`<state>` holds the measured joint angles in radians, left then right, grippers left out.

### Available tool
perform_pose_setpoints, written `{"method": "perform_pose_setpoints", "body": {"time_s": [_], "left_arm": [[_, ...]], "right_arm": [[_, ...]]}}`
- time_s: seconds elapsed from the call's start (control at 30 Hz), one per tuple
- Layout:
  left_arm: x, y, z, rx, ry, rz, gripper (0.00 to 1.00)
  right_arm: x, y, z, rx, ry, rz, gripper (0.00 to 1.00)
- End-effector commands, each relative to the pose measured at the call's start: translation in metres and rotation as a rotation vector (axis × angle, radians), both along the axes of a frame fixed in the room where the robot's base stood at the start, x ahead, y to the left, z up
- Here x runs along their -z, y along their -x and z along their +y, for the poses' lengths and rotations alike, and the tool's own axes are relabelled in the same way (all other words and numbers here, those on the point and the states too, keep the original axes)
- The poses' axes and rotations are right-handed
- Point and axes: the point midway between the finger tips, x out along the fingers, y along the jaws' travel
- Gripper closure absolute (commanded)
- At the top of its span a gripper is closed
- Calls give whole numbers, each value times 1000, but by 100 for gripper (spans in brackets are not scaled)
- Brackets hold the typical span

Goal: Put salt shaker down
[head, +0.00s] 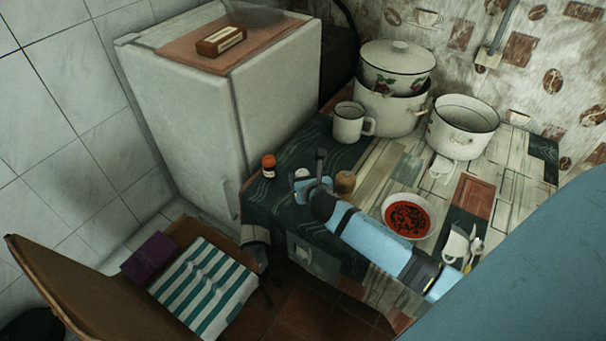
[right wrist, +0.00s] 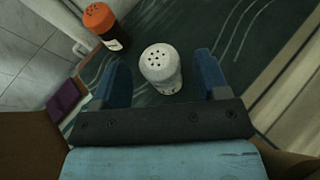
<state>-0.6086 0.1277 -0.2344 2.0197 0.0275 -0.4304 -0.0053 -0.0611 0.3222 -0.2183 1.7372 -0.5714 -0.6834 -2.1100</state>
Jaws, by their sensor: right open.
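The white salt shaker (head: 301,173) stands upright on the dark patterned cloth near the table's left edge. In the right wrist view its holed white top (right wrist: 160,62) shows between the two blue fingers. My right gripper (head: 311,179) is open around the shaker, with a visible gap on each side in the wrist view (right wrist: 168,80). The shaker's lower part is partly hidden by the gripper in the head view. My left gripper is not in view.
An orange-capped shaker (head: 268,168) stands close by on the left, and a brownish round jar (head: 345,182) on the right. A white mug (head: 349,123), enamel pots (head: 462,126) and a bowl of red soup (head: 408,216) occupy the table. A fridge (head: 200,100) stands behind.

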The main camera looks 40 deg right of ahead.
Motion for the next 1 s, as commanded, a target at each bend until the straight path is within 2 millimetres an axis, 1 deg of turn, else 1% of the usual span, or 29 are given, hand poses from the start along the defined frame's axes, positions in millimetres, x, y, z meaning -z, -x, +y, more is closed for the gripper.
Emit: {"method": "perform_pose_setpoints", "body": {"time_s": [0.03, 0.1, 0.3, 0.4, 0.53, 0.67, 0.77, 0.87, 0.9, 0.97, 1.0], "left_arm": [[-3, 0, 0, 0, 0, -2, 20], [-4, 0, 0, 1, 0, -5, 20], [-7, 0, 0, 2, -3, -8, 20], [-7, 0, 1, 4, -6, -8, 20], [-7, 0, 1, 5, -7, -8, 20], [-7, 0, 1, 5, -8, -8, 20], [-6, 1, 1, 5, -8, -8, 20], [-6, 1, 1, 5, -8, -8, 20], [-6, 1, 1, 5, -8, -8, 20], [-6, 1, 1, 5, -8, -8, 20], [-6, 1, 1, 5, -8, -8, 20]], "right_arm": [[-5, 11, 3, -1, -1, 1, 32], [-11, 25, 7, -2, 0, 1, 32], [-27, 61, 18, -1, -1, 1, 32], [-32, 74, 22, 0, 1, 0, 32], [-36, 83, 25, 1, -4, 0, 32], [-30, 92, 32, 19, -93, -4, 32], [-16, 105, 45, 68, -309, -11, 32], [6, 128, 68, 177, -676, -14, 32], [14, 139, 78, 238, -845, -14, 32], [25, 154, 93, 339, -1093, -11, 32], [31, 164, 103, 414, -1257, -9, 32]]}}
